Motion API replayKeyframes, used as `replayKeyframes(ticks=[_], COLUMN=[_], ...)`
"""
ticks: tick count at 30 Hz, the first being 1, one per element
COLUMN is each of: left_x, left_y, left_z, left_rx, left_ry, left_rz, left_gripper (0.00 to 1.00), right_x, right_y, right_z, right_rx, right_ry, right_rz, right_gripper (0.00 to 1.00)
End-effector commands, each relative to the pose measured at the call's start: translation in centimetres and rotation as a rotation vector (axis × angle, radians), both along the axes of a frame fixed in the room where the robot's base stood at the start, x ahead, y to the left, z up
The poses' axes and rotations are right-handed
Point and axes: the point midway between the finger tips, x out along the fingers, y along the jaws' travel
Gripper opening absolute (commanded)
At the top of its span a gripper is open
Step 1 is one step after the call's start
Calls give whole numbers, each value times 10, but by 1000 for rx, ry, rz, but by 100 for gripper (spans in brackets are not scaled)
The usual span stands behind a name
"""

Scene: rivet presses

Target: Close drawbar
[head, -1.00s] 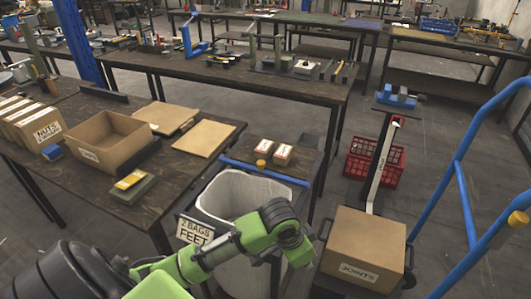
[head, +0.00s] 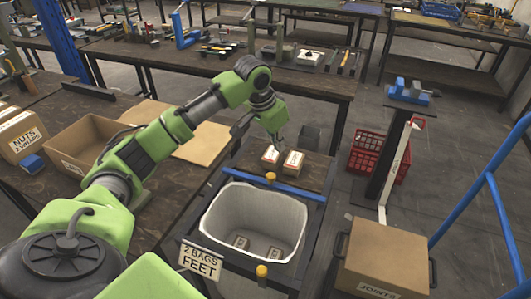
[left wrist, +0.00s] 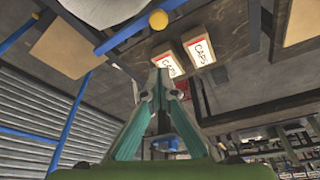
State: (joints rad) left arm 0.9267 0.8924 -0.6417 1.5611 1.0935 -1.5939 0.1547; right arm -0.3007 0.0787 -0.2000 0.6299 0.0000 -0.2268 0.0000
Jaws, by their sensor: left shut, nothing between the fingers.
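A blue bar with a yellow knob (head: 270,178) runs along the far rim of the bin frame. I take it as the drawbar (head: 305,192), though no label shows this. It also shows in the left wrist view (left wrist: 118,40), above and left of my fingers. My left gripper (head: 279,142) is shut and empty, beyond the bar and close to two white CAPS boxes. The boxes (head: 292,161) stand just past the bar and show above the fingertips (left wrist: 160,70) in the left wrist view. Whether the fingers touch a box is unclear. My right gripper is out of view.
The lined bin (head: 215,215), signed "2 BAGS FEET", holds several boxes and has a yellow knob at its front. A JOINTS carton (head: 385,262) and blue cart rail (head: 500,215) stand right. An open carton (head: 75,150) is left. Red crates (head: 360,160) stand behind right.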

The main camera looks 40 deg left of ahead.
Motion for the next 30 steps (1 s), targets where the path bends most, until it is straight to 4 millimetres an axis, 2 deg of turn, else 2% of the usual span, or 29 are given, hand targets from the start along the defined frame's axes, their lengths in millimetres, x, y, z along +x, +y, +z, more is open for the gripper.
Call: replayKeyframes(ticks=[4, 8, 19, 24, 30], left_x=[2, 8, 33, 10, -4], left_y=[1, -1, -8, 0, 2], left_z=[-2, -18, -92, -93, -96], left_rx=[-3, -4, -4, 2, -2], left_ry=[1, 2, 2, 0, -2], left_rz=[4, 4, 5, 3, 4], left_gripper=[0, 0, 0, 0, 0], right_x=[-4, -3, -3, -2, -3], right_y=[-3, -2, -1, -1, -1], right_z=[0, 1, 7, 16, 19], right_rx=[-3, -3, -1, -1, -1], right_ry=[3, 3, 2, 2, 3], right_rz=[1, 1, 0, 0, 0], right_gripper=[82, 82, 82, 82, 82])
